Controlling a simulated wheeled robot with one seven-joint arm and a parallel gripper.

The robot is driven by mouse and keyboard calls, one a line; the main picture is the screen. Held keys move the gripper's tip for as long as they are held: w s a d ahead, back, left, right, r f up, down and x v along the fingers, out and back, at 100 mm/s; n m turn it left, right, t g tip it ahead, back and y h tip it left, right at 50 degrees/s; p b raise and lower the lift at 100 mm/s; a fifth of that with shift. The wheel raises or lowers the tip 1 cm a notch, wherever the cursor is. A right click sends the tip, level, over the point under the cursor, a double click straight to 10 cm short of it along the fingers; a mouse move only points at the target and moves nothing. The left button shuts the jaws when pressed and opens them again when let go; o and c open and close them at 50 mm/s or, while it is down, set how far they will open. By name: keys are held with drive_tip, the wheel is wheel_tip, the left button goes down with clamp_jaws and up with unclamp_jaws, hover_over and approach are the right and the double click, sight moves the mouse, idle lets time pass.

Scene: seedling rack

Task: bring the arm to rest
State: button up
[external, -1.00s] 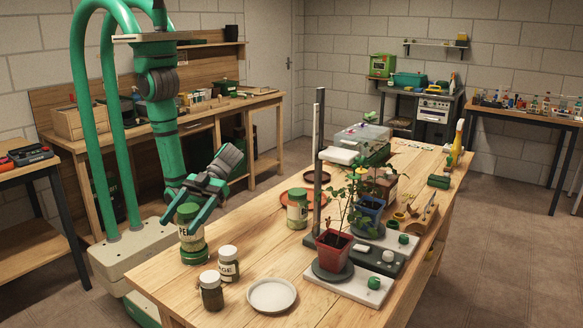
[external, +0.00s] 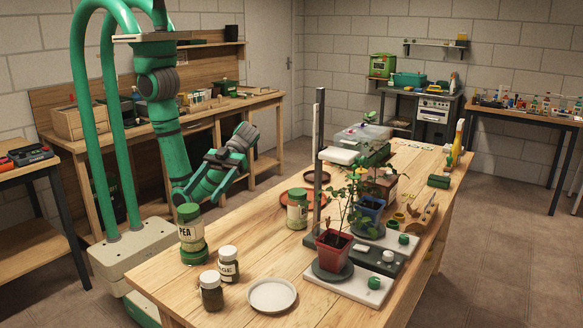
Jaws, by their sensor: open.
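My arm is green and reaches down at the left of the external view. My gripper (external: 198,196) is open and appears empty, near the left edge of the wooden table (external: 225,313). It is just behind a jar with a green lid and a label reading PEA (external: 190,232). That jar stands upright on a green base. In the picture the fingers come close to its lid; I cannot tell the exact gap.
Two small jars (external: 228,265) (external: 211,290) and a white plate (external: 272,294) stand in front. Another labelled jar (external: 297,210) stands mid-table. A red pot (external: 332,250) and a blue pot (external: 368,214) hold plants beside a dark post (external: 319,150). Bare wood lies between the jars.

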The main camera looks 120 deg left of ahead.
idle(0.3)
drive_tip(key=w+f+n+t+y, duration=0.1)
drive_tip(key=w+n+t, duration=0.6)
drive_tip(key=w+n, duration=0.1)
drive_tip(key=s+a+f+n+t+y, duration=0.1)
drive_tip(key=a+f+n+y, duration=0.1)
drive_tip(key=f, duration=0.1)
drive_tip(key=a+f+n+t+y, duration=0.2)
drive_tip(key=a+f, duration=0.1)
drive_tip(key=s+a+f+n+t+y, duration=0.1)
drive_tip(key=a+f+n+y, duration=0.1)
drive_tip(key=f+y, duration=0.1)
drive_tip(key=shift+s+a+f+n+t, duration=0.2)
drive_tip(key=shift+s+n+t, duration=0.1)
drive_tip(key=shift+n+t, duration=0.1)
drive_tip(key=s+a+y, duration=0.1)
drive_tip(key=s, duration=0.1)
drive_tip(key=s+a+f+n+t+y, duration=0.1)
drive_tip(key=s+a, duration=0.1)
drive_tip(key=s, duration=0.1)
drive_tip(key=s+a+y, duration=0.1)
drive_tip(key=s+y, duration=0.1)
drive_tip(key=shift+s+a+f+n+t, duration=0.15)
drive_tip(key=shift+s+f+n+t, duration=0.15)
drive_tip(key=shift+f+t, duration=0.1)
drive_tip(key=s+a+y, duration=0.1)
drive_tip(key=s+a, duration=0.2)
drive_tip(key=s, duration=1.6)
drive_tip(key=shift+a+r+g, duration=0.15)
drive_tip(key=shift+g, duration=0.15)
